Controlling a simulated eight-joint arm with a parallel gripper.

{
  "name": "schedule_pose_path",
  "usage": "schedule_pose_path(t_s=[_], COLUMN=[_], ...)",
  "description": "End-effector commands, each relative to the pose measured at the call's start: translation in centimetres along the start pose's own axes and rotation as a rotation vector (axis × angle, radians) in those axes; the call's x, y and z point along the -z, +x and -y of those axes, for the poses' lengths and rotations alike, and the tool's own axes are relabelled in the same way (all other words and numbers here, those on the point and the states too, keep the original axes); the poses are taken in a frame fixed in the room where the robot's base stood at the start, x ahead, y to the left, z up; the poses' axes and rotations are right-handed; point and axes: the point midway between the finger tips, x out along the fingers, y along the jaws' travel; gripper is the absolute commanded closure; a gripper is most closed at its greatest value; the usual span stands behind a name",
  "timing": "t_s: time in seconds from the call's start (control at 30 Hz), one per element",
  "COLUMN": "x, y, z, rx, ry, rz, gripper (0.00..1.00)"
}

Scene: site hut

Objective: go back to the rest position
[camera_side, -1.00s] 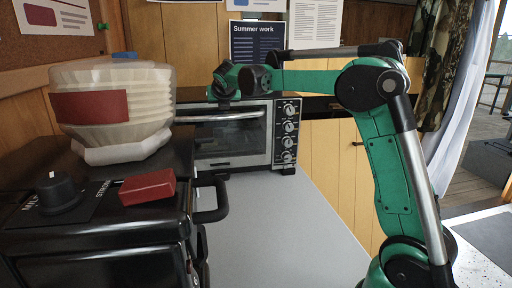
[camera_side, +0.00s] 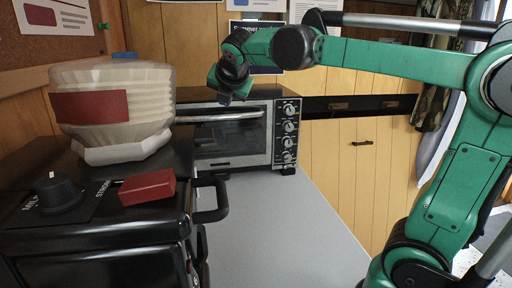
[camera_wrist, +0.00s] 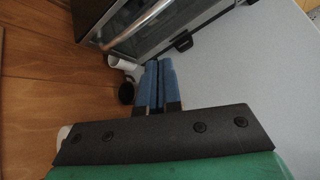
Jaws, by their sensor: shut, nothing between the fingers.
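My gripper (camera_side: 231,84) hangs in the air in front of and above the toaster oven at the end of my green arm. In the wrist view its two blue fingers (camera_wrist: 158,68) lie side by side, shut, with nothing between them. In the side view the fingertips are hard to make out. The gripper appears clear of everything around it.
The toaster oven (camera_side: 232,140) stands at the back of the grey worktop (camera_side: 275,225). A black appliance (camera_side: 105,250) at left bears a stack of pale containers (camera_side: 140,105) and a red block (camera_side: 147,187). The worktop's middle is clear. A white cup-like thing (camera_wrist: 122,63) lies ahead.

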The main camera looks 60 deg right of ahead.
Motion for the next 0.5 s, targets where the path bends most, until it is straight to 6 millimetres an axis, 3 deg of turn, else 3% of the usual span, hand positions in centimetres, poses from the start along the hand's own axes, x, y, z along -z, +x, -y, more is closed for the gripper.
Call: schedule_pose_path(t_s=[0.3,0.5], x=[12.4,18.1], y=[-2.5,-3.5], z=[5.9,8.8], rx=[0.139,0.356], ry=[1.275,1.836], rz=[-0.334,-0.453], gripper=[1.0,1.0])
